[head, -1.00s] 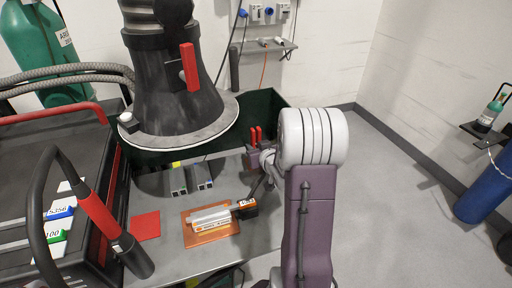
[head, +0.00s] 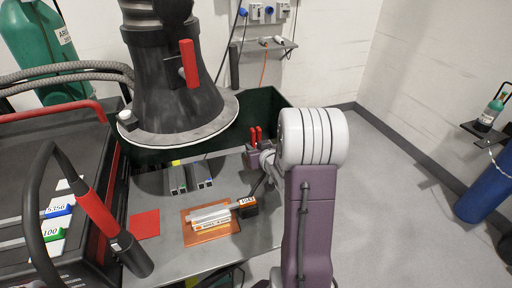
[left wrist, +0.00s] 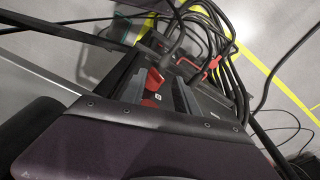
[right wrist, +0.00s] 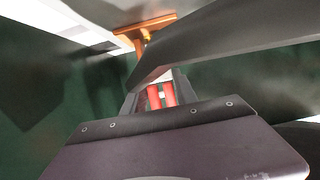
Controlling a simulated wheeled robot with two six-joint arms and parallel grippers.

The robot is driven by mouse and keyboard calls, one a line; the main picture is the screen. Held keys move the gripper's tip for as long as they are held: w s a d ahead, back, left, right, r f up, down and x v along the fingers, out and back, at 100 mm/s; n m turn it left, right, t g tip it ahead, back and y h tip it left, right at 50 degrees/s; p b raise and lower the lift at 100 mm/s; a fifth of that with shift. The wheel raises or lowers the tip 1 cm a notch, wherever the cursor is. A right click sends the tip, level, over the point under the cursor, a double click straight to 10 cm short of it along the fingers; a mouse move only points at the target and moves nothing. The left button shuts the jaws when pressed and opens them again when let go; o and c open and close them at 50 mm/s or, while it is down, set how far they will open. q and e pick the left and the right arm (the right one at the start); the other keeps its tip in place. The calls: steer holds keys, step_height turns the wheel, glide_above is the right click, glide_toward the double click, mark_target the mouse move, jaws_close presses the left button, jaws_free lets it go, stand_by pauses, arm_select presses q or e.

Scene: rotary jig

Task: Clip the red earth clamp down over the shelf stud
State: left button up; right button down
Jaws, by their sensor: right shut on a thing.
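The red earth clamp shows as two red handles (head: 255,136) above the bench's far right side. My right gripper (head: 264,158) is beside them, largely hidden by my own arm. In the right wrist view, the clamp's red handles (right wrist: 162,95) lie between the fingers of my right gripper (right wrist: 160,90), which is shut on them. The clamp's jaws are hidden, and I cannot make out the shelf stud for certain. My left gripper (left wrist: 155,98) shows only in the left wrist view. Its fingers are apart, with red parts of something below showing in the gap.
A copper-coloured plate (head: 222,238) with a silver bar and an orange-and-black block lies on the grey bench. A red square (head: 145,225) lies to its left. A dark extraction hood (head: 178,105) hangs above, before a green-walled bin (head: 270,105). Cables (left wrist: 225,45) loop near my left gripper.

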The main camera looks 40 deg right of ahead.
steer(key=shift+f, duration=0.1)
steer(key=c, duration=0.9)
jaws_free()
steer(key=shift+f, duration=0.1)
steer(key=v, duration=0.3)
steer(key=shift+s+r, duration=0.2)
steer(key=shift+r, duration=0.1)
steer(key=b+v, duration=0.3)
steer(key=shift+s+a+f, duration=0.15)
steer(key=shift+s, duration=0.25)
steer(key=shift+r+b+v, duration=0.2)
steer(key=shift+b+v, duration=0.55)
steer(key=shift+v, duration=0.25)
